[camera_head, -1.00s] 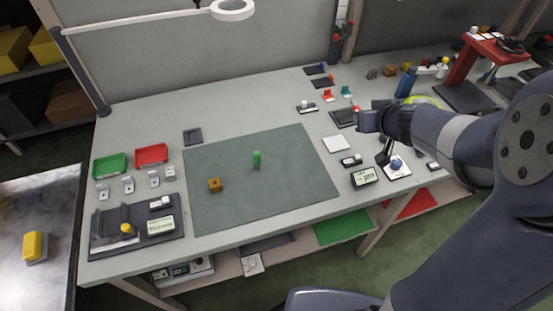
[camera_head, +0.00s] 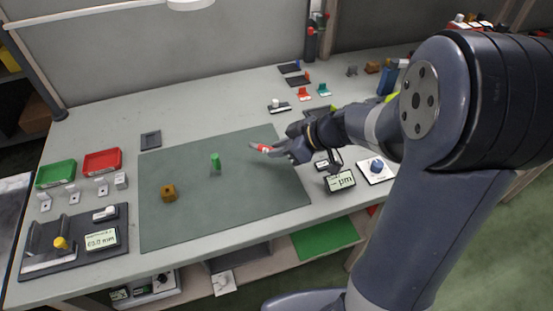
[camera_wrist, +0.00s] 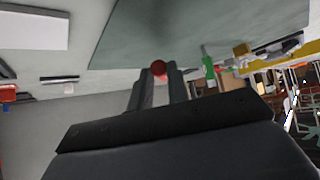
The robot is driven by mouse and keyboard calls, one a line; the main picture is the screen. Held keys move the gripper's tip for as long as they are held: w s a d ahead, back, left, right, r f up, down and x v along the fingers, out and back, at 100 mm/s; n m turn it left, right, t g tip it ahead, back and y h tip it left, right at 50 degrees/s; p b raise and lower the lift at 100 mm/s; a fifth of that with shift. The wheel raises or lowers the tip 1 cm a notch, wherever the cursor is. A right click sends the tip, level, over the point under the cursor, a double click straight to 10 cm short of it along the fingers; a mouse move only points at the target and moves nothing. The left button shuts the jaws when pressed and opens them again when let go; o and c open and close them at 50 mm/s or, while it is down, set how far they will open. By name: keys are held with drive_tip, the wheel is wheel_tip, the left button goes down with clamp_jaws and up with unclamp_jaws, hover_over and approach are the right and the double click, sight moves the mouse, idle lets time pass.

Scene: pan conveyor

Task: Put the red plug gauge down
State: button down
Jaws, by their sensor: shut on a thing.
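The red plug gauge (camera_head: 264,148) is held in my gripper (camera_head: 277,151), above the right part of the dark green mat (camera_head: 240,207). In the head view it lies roughly level, with its red part toward the fingertips and a grey end pointing left. In the wrist view its round red end (camera_wrist: 160,69) shows between the two fingers of my gripper (camera_wrist: 155,84), which are shut on it. The rest of the gauge is hidden there. I cannot tell its exact height over the mat.
A green peg (camera_head: 215,161) stands upright on the mat, with an orange-brown block (camera_head: 169,193) farther left. Green (camera_head: 56,174) and red (camera_head: 103,161) trays sit at the left. A display (camera_head: 340,181) stands right of the mat. The front of the mat is clear.

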drive_tip(key=shift+f, duration=2)
drive_tip(key=shift+f+b, duration=0.2)
drive_tip(key=shift+b, duration=0.2)
drive_tip(key=c, duration=1.3)
unclamp_jaws()
drive_tip(key=shift+c, duration=0.2)
drive_tip(key=shift+r, duration=0.1)
drive_tip(key=shift+r+p, duration=0.15)
drive_tip(key=shift+p, duration=0.15)
drive_tip(key=shift+d+r, duration=0.25)
drive_tip(key=shift+d, duration=0.05)
drive_tip(key=v, duration=1.1)
drive_tip(key=shift+s, duration=0.15)
